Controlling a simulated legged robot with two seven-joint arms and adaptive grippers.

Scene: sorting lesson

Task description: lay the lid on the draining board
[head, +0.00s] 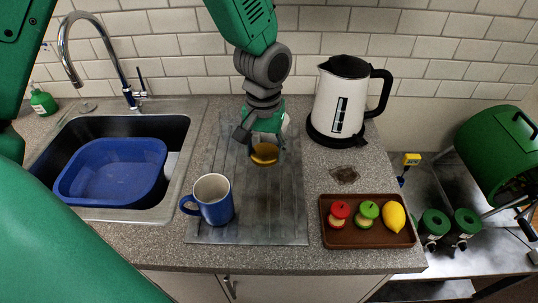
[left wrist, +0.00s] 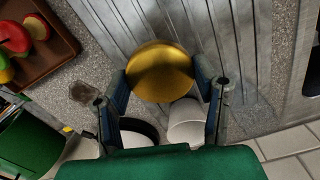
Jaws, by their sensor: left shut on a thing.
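My left gripper (head: 264,147) hangs over the far part of the grey grooved draining board (head: 205,165). It is shut on the round gold lid (head: 264,155). In the left wrist view the gold lid (left wrist: 160,71) sits between the two fingers of the left gripper (left wrist: 162,90), with the board's grooves (left wrist: 220,35) behind it. The lid appears to be above the board; the exact gap is hard to tell. My right gripper is not in view.
A blue mug (head: 215,201) stands on the board's near left. The sink (head: 180,140) with a blue basin (head: 110,172) is left. A white kettle (head: 338,98) stands behind right. A brown tray (head: 345,240) holds fruit. The board's near right is clear.

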